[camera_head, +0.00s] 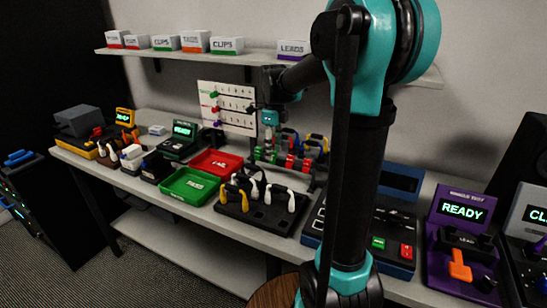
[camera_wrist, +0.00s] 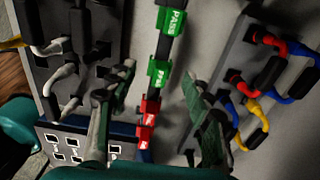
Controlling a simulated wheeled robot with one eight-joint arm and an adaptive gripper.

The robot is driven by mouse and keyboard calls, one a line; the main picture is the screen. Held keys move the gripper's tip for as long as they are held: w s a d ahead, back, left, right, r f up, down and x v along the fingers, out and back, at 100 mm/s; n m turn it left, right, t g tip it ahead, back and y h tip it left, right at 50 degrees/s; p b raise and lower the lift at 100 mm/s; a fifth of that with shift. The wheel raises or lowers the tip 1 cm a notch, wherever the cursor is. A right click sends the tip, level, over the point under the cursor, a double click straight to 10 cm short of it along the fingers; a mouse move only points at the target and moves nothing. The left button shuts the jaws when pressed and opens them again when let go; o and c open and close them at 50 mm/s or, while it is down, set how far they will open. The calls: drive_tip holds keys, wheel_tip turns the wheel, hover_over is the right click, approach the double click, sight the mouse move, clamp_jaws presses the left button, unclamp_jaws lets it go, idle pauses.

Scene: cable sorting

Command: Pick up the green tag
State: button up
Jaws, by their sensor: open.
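Two green tags marked PASS sit on a dark rail in the wrist view, an upper one (camera_wrist: 171,21) and a lower one (camera_wrist: 159,74). Two red tags, one (camera_wrist: 150,106) above the other (camera_wrist: 144,138), sit further along the same rail. My gripper (camera_wrist: 157,82) is open and empty, its fingers on either side of the rail, with the lower green tag between them in the picture. I cannot tell how far above it they are. In the head view my gripper (camera_head: 269,118) is above the rack with green (camera_head: 268,154) and red tags, partly small and dark.
A cable block (camera_wrist: 62,75) with grey connectors and a holder with red, yellow and blue cables (camera_wrist: 262,75) flank the rail. A green tray (camera_head: 188,187), a red tray (camera_head: 215,163) and a black connector block (camera_head: 260,215) stand nearby. A shelf (camera_head: 250,55) runs above.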

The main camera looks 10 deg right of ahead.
sight(274, 151)
drive_tip(key=shift+f, duration=1.25)
drive_tip(key=c, duration=0.9)
wheel_tip(274, 151, up, 23)
drive_tip(key=shift+s, duration=0.1)
